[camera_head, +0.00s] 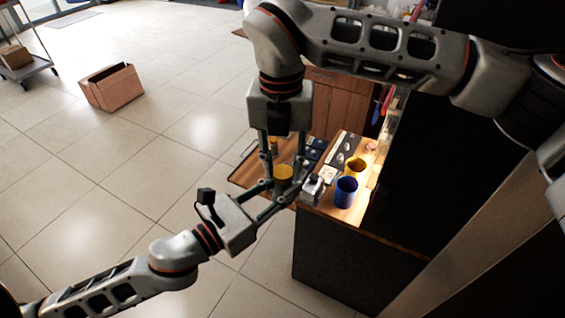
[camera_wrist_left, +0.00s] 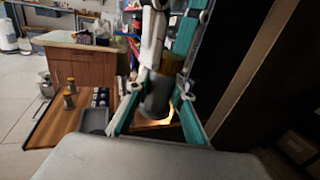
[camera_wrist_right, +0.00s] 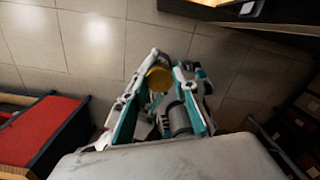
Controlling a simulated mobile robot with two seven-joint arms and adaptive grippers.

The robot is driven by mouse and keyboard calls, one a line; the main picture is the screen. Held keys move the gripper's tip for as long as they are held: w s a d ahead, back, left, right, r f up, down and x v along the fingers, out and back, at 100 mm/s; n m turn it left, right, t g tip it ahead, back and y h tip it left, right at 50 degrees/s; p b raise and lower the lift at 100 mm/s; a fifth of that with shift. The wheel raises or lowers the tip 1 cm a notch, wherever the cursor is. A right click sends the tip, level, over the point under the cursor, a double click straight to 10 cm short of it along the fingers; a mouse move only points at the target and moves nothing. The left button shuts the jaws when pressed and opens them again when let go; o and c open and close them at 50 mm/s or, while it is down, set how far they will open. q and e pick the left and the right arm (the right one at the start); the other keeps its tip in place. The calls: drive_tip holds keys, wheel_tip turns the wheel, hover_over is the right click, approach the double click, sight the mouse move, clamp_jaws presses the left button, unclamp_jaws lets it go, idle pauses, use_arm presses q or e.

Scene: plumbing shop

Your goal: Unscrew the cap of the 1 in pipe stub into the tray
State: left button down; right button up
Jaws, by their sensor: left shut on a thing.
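The pipe stub is a grey upright cylinder (camera_wrist_left: 157,97) between my left gripper's fingers in the left wrist view. Its yellow cap (camera_head: 283,172) shows from above in the head view and also in the right wrist view (camera_wrist_right: 159,78). My left gripper (camera_head: 286,191) is shut on the stub, below the cap. My right gripper (camera_head: 283,183) points down from above, its fingers apart on either side of the cap. Whether a finger touches the cap is unclear. A small dark grey tray (camera_wrist_left: 93,121) lies on the wooden surface in the left wrist view.
A blue cup (camera_head: 346,192) and a yellow cup (camera_head: 355,165) stand on the counter to the right of the grippers. Small bottles (camera_wrist_left: 69,99) stand near the tray. A cardboard box (camera_head: 112,88) is on the open tiled floor. A dark cabinet side closes off the right.

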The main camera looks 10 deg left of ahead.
drive_tip(key=n, duration=0.4)
drive_tip(key=shift+n, duration=0.3)
drive_tip(key=n, duration=0.5)
drive_tip(key=shift+r, duration=0.3)
drive_tip(key=shift+r, duration=0.85)
drive_tip(key=shift+r, duration=0.1)
